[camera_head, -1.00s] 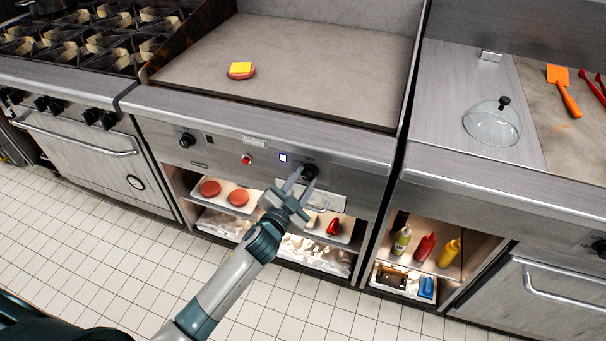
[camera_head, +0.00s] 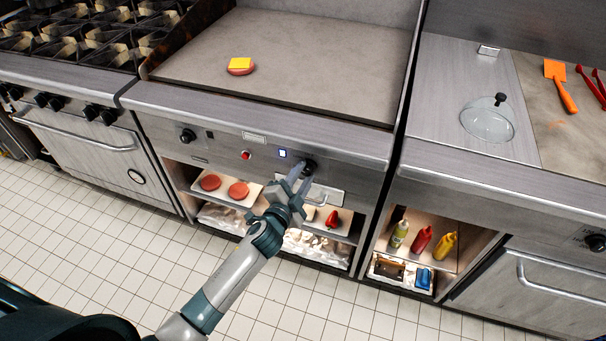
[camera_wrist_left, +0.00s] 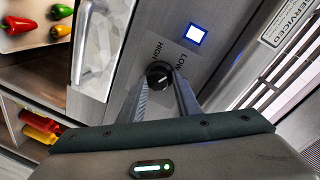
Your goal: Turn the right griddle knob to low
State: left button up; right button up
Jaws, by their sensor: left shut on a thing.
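The right griddle knob (camera_head: 309,166) is a black dial on the steel front panel of the griddle. In the left wrist view the knob (camera_wrist_left: 158,74) has a short white mark and sits beside the printed words HIGH and LOW. My left gripper (camera_head: 302,174) reaches it from below, shut on it, one finger on each side. In the left wrist view the gripper's fingers (camera_wrist_left: 160,84) flank the knob, with HIGH to the left and LOW to the right. The exact setting is hard to read. My right gripper is not in view.
A lit square indicator (camera_head: 283,154), a red button (camera_head: 246,155) and the left knob (camera_head: 187,136) share the panel. A handle (camera_wrist_left: 98,40) is close to my fingers. Patties (camera_head: 239,190) and peppers (camera_head: 333,219) lie on the shelf below. A cheese-topped patty (camera_head: 240,67) is on the griddle.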

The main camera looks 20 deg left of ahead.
pick_arm(q)
jog(key=o, duration=0.7)
jog(key=shift+d+r, duration=0.1)
jog(key=o, duration=0.3)
jog(key=shift+w, duration=0.1)
jog(key=shift+d, duration=0.1)
